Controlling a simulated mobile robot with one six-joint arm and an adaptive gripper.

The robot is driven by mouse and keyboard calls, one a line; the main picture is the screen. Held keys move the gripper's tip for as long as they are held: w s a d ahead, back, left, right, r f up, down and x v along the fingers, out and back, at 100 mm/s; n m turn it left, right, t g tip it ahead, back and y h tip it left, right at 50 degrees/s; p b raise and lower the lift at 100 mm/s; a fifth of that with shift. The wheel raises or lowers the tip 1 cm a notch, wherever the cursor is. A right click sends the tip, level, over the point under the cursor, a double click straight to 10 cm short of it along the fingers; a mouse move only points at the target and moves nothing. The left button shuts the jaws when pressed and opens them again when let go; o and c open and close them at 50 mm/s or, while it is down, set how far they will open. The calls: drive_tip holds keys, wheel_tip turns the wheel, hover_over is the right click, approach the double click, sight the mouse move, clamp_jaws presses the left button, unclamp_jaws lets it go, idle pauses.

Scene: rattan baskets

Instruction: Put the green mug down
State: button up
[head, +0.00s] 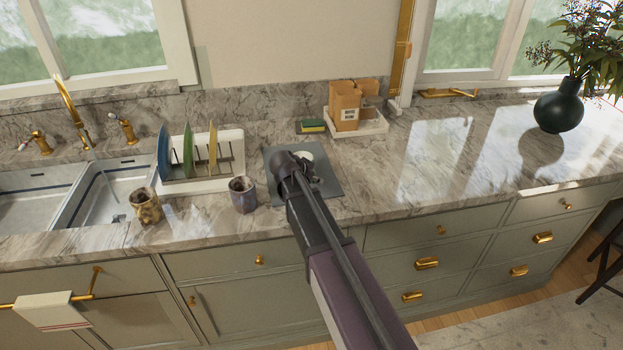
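My gripper (294,166) is over a dark grey square mat (330,184) on the marble counter. Its fingers are hidden behind my own arm, so I cannot tell whether they are open or shut. A pale rounded thing (305,156) shows just beyond the gripper; I cannot tell whether it is held or resting on the mat. No clearly green mug is visible. A yellow-brown mug (146,207) stands upright by the sink, and a grey-purple mug (243,196) stands upright left of the mat, apart from my gripper.
A white dish rack (228,151) with upright plates stands left of the mat. A green-and-yellow sponge (311,126) and a white tray (371,128) with brown boxes (344,105) are behind. The counter (430,165) is clear to the right, up to a dark vase (559,108).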

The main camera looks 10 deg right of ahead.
drive_tip(key=shift+r, duration=0.15)
drive_tip(key=shift+p+v, duration=0.8)
drive_tip(key=shift+v, duration=0.05)
drive_tip(key=p+v, duration=0.7)
drive_tip(key=v, duration=0.3)
drive_tip(key=shift+a, duration=0.15)
